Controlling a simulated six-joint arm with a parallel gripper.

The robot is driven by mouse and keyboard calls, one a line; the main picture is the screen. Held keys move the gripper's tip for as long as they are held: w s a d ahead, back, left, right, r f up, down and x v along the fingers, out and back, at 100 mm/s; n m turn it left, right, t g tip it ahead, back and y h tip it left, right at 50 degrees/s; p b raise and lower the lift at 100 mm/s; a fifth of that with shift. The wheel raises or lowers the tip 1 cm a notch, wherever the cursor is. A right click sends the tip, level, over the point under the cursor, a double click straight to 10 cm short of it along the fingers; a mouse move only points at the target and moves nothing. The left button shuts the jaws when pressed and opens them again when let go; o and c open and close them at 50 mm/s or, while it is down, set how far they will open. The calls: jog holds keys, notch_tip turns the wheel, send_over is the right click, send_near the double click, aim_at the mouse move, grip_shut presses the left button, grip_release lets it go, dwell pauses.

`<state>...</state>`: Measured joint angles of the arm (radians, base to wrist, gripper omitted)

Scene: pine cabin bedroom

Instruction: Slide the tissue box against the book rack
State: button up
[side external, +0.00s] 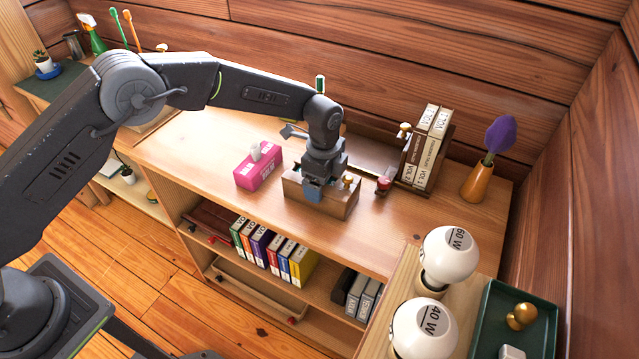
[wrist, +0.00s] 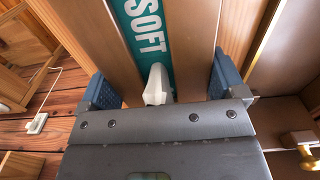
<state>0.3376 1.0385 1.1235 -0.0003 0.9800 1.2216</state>
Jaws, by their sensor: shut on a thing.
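A wooden tissue box (side external: 335,205) stands on the pine shelf top. In the wrist view the wooden box (wrist: 90,30) has a teal strip lettered SOFT and a white tissue sticking out. My gripper (side external: 322,182) is shut on this box from above; in the wrist view my gripper (wrist: 165,88) has one blue finger at each side. The book rack (side external: 404,172), wooden and holding two upright volumes, stands to the right, with a gap between it and the box. A pink tissue box (side external: 258,168) stands apart, left of my gripper.
A red-topped object (side external: 383,186) stands in the gap between wooden box and rack. A brass knob (side external: 348,180) shows beside my gripper. An orange vase (side external: 478,184) with a purple top stands right of the rack. The shelf's front strip looks clear.

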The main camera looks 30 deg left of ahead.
jog(key=shift+w, duration=3.6)
jog(key=shift+w+a+r, duration=0.1)
jog(key=shift+w, duration=0.05)
jog(key=o, duration=1.3)
jog(key=shift+r, duration=3.7)
